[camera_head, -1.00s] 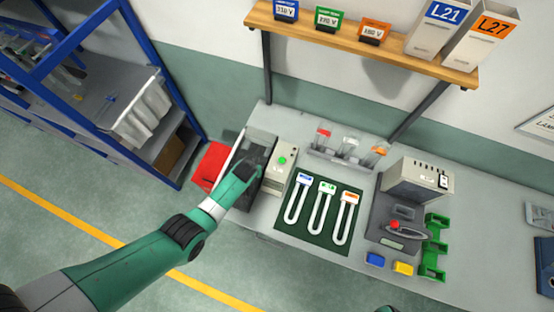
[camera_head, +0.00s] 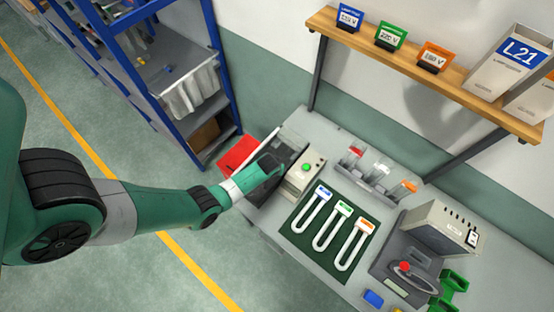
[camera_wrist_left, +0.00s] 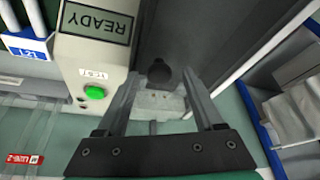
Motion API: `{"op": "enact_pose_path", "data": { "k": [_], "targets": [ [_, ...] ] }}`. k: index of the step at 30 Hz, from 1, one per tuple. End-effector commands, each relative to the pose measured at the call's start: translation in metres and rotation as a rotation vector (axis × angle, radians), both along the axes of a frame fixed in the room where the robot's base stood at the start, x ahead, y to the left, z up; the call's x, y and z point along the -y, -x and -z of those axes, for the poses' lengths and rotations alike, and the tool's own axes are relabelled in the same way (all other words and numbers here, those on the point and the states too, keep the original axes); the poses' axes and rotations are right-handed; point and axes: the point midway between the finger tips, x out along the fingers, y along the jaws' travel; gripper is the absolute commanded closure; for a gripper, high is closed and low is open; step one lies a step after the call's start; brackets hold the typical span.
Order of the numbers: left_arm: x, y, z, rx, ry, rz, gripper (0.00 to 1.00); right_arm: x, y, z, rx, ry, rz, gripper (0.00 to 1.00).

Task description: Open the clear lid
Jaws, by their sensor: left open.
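The flame-sealing machine has a dark chamber with a see-through grey cover, the clear lid (camera_head: 293,145), beside a pale panel (camera_head: 306,172) with a green button. My left gripper (camera_head: 264,168) reaches over the front of the chamber and hides part of it. In the left wrist view my left gripper (camera_wrist_left: 161,80) is open, its fingers on either side of a round dark knob (camera_wrist_left: 160,71). I cannot tell whether they touch it. The panel there reads READY. Whether the lid is raised at all is unclear. My right gripper is out of view.
A red bin (camera_head: 238,154) stands left of the machine. To the right are a green mat (camera_head: 300,242) with several U-shaped white tubes, a rack (camera_head: 378,182), and a grey device (camera_head: 440,228). A wooden shelf (camera_head: 460,80) hangs above. Blue shelving (camera_head: 222,70) stands at the left.

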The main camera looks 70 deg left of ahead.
Motion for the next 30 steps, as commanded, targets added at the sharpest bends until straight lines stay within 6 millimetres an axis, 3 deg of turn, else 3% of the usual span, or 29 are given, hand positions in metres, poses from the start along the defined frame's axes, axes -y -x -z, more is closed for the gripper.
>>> {"op": "enact_pose_path", "data": {
  "k": [2,12,30],
  "targets": [
    [0.0001,-0.0001,-0.0003,0.0,0.0,0.0,0.38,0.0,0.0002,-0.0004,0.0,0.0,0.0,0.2],
    [0.0002,-0.0002,-0.0003,0.0,0.0,0.001,0.99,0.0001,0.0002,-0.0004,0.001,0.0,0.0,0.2],
    [0.0002,-0.0002,-0.0002,0.0,0.0,0.001,1.0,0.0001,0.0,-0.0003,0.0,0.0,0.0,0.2]
  ]
}}
